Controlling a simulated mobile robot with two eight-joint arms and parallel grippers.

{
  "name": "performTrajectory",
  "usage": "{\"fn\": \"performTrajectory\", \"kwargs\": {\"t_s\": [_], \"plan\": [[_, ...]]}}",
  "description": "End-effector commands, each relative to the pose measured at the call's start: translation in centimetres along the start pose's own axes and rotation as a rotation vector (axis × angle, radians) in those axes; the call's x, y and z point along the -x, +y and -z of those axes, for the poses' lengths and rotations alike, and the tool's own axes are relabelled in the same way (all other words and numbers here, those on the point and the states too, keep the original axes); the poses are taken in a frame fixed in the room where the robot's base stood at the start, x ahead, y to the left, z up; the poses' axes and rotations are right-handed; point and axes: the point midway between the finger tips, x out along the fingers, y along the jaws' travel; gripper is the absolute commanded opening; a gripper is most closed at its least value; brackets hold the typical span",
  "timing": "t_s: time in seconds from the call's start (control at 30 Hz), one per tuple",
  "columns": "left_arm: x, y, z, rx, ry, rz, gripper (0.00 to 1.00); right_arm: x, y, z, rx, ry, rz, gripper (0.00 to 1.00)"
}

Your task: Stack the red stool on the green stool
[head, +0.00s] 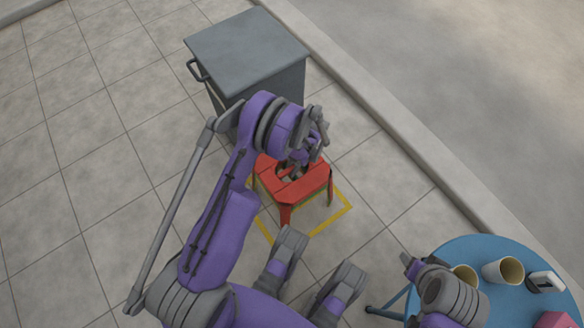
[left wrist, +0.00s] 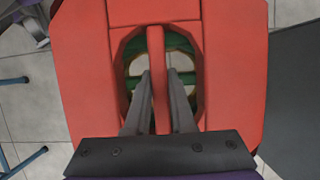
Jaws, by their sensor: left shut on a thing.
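The red stool (head: 312,184) is upright over a yellow square outline on the pavement. My left gripper (head: 291,172) reaches down into the opening in its seat. In the left wrist view, the gripper's fingers (left wrist: 159,88) are shut on the bar across the opening of the red seat (left wrist: 85,60). Green parts of the green stool (left wrist: 176,43) show through that opening, below the red seat. The red stool hides most of the green stool, and I cannot tell whether the two touch. My right arm is partly in view at lower right; its fingers are not clear.
A grey cabinet (head: 246,50) with a side handle stands behind the stools. A round blue table (head: 480,250) at lower right bears cups (head: 503,271), a white and black item (head: 545,282) and a pink box (head: 556,320). A kerb (head: 400,136) runs behind. Open pavement lies left.

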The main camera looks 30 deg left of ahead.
Motion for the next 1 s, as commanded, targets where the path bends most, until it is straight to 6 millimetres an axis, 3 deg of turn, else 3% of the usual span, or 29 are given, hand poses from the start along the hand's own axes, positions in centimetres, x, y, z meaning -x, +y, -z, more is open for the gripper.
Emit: {"fn": "performTrajectory", "kwargs": {"t_s": [0.1,0.13,0.33,0.47,0.8,1.0], "plan": [[-0.6,0.2,0.3,-0.002,0.008,-0.005,0.00,-0.1,0.0,0.0,0.000,0.000,0.000,0.57],[-0.6,0.2,0.3,-0.002,0.008,-0.005,0.24,-0.1,0.0,0.0,0.000,0.000,0.000,0.57],[-0.6,0.3,0.3,-0.002,0.009,-0.005,0.57,0.0,0.0,0.0,0.000,0.000,0.000,0.57],[0.5,0.3,0.3,-0.002,0.009,-0.004,0.57,0.1,0.0,0.0,0.000,-0.001,0.000,0.57],[7.5,0.2,-0.1,0.000,0.005,0.002,0.57,1.6,0.0,0.3,0.000,-0.001,0.000,0.57],[10.3,0.2,-0.2,0.001,0.004,0.004,0.57,2.1,0.0,0.4,0.000,0.000,0.000,0.57]]}}
